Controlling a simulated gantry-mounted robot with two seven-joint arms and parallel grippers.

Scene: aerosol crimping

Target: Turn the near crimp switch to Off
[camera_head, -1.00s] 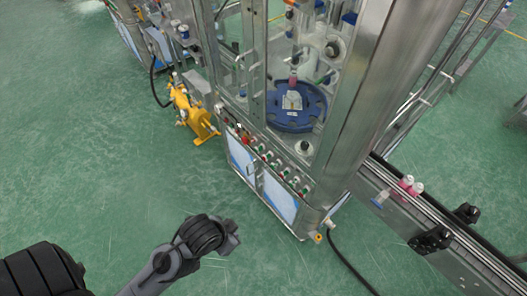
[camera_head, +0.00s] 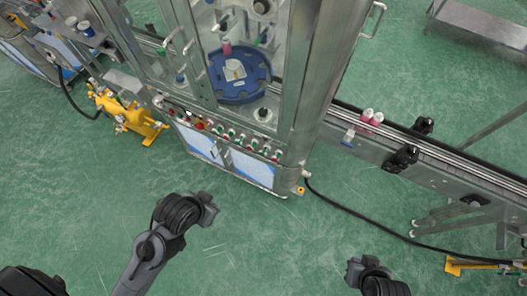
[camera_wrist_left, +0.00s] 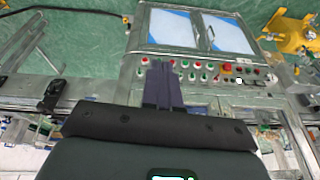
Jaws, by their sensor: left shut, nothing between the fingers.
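The control panel (camera_head: 235,138) on the front of the crimping machine carries a row of knobs, switches and buttons. It also shows upside down in the left wrist view (camera_wrist_left: 200,84), with green and red controls. I cannot tell which one is the near crimp switch or read its setting. My left gripper (camera_head: 210,209) is in front of the machine, over the floor and apart from the panel. In the left wrist view its fingers (camera_wrist_left: 162,66) are shut and empty, and cover part of the panel. My right gripper (camera_head: 354,272) is at the lower right; its jaws are unclear.
A blue turntable (camera_head: 238,94) sits inside the machine's metal frame. A conveyor (camera_head: 440,160) with pink-capped cans (camera_head: 371,117) runs off to the right. A yellow unit (camera_head: 130,117) stands at the left. A black cable (camera_head: 350,208) lies on the floor.

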